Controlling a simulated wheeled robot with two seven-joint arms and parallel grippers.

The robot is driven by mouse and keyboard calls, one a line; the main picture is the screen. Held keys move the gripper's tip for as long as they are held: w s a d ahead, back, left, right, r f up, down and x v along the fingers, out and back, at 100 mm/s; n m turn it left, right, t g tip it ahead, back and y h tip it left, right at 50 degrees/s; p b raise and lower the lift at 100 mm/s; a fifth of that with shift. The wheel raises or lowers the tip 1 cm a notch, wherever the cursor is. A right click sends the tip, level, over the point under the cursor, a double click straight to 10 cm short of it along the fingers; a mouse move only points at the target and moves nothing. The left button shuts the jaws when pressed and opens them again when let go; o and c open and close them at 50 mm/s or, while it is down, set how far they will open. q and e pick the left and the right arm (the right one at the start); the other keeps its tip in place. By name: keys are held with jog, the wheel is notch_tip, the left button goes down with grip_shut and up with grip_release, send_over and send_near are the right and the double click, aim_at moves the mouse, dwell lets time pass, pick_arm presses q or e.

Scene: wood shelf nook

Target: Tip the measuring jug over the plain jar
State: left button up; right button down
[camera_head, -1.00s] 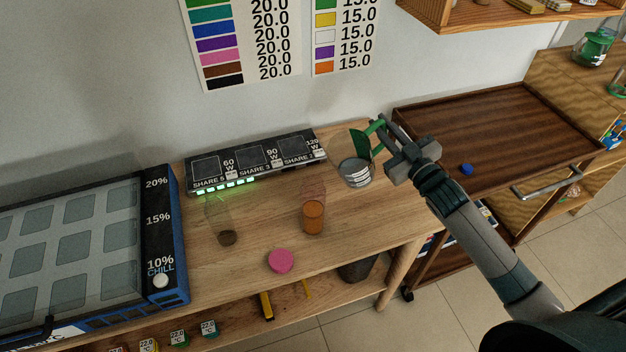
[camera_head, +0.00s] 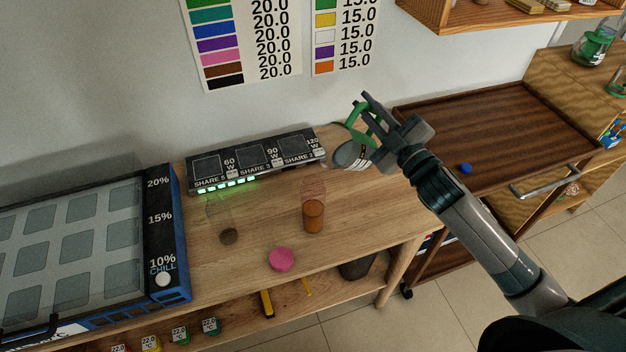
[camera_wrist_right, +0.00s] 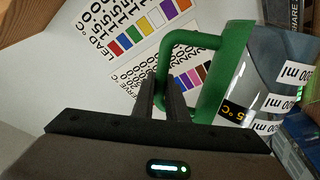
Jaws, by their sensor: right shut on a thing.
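The measuring jug (camera_head: 349,156) has a clear body with white markings and a green handle and rim. It is tilted and appears lifted off the table's back right. My right gripper (camera_head: 367,113) is shut on its green handle, which also shows in the right wrist view (camera_wrist_right: 205,82). Two clear jars stand upright on the table. The other jar (camera_head: 313,216) has orange-brown content. My left gripper is not clearly seen.
A pink lid (camera_head: 281,259) lies in front of the jars. A black panel (camera_head: 256,160) with green lights runs along the wall. A blue-edged chill unit (camera_head: 168,240) stands left. A brown tray-topped cart (camera_head: 480,120) with a small blue object (camera_head: 466,168) is right.

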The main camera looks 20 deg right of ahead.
aim_at(359, 105)
jog(key=shift+s+a+r+n, duration=0.1)
jog(key=shift+a+r+n, duration=0.2)
jog(key=shift+r+n, duration=0.15)
jog(key=shift+s+a+r, duration=0.1)
jog(key=shift+a+r, duration=0.1)
jog(key=shift+r, duration=0.05)
jog(key=shift+a+r+n, duration=0.15)
jog(key=shift+r+n, duration=0.05)
jog(key=shift+n, duration=0.25)
jog(key=shift+s+a+r+n+y, duration=0.3)
jog(key=shift+a+r+n+y, duration=0.1)
jog(key=shift+a+r+n, duration=0.25)
jog(key=shift+a+p, duration=0.1)
jog(key=shift+p, duration=0.2)
jog(key=shift+s+a+r+n+y+p, duration=0.15)
jog(key=shift+a+r+n+y+p, duration=0.05)
jog(key=shift+a+r+n+p, duration=0.25)
jog(key=shift+s+a+r+n+y+p, duration=0.2)
jog(key=shift+a+n, duration=0.1)
jog(key=shift+n, duration=0.2)
jog(key=shift+s+a+f+n+p, duration=0.15)
jog(key=shift+s+a+n, duration=0.1)
jog(key=shift+a+n, duration=0.4)
jog(key=shift+s+a+f+n+p, duration=0.2)
jog(key=shift+a+n, duration=0.25)
jog(key=shift+a, duration=0.4)
